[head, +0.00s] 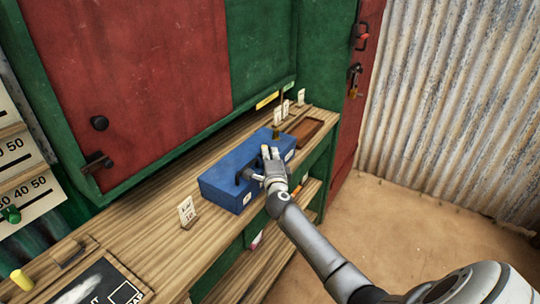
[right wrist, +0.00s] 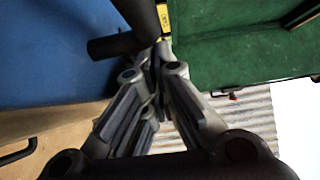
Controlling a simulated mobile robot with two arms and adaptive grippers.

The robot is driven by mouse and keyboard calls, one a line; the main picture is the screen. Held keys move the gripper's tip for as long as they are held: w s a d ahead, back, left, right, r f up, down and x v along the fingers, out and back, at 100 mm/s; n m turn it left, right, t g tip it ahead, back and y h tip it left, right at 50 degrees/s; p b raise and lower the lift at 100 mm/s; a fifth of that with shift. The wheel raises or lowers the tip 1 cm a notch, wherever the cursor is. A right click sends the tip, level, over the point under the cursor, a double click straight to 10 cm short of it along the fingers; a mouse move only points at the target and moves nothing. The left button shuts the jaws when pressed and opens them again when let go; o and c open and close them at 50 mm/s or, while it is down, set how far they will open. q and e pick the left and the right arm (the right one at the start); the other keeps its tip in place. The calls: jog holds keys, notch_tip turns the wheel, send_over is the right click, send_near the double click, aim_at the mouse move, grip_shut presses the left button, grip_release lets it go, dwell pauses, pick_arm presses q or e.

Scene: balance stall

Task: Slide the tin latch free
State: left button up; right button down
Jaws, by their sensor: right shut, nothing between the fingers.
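A blue tin (head: 222,186) stands on the wooden counter in the head view. A dark latch or handle part (head: 243,175) sits on its side, partly hidden by my right gripper. My right gripper (head: 270,151) is shut and empty at the tin, its fingers in front of the tin's right part. In the right wrist view the closed fingertips (right wrist: 158,52) are close to a dark round bar (right wrist: 112,46) beside the blue surface (right wrist: 45,55). I cannot tell whether they touch it. My left gripper is not in view.
The counter (head: 150,236) holds a small price card (head: 186,211) left of the tin and a brown tray (head: 306,131) beyond it. A red and green shutter (head: 130,80) rises behind. Sandy floor (head: 400,225) lies open to the right.

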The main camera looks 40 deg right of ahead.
dwell(0.3)
jog(key=shift+w+d+r, duration=0.1)
jog(key=shift+w+d, duration=0.05)
jog(key=shift+d, duration=0.2)
jog(key=shift+w+d+p, duration=0.2)
jog(key=shift+d, duration=0.45)
jog(key=shift+w+d+p, duration=0.15)
jog(key=shift+w+d, duration=0.05)
jog(key=shift+d, duration=0.4)
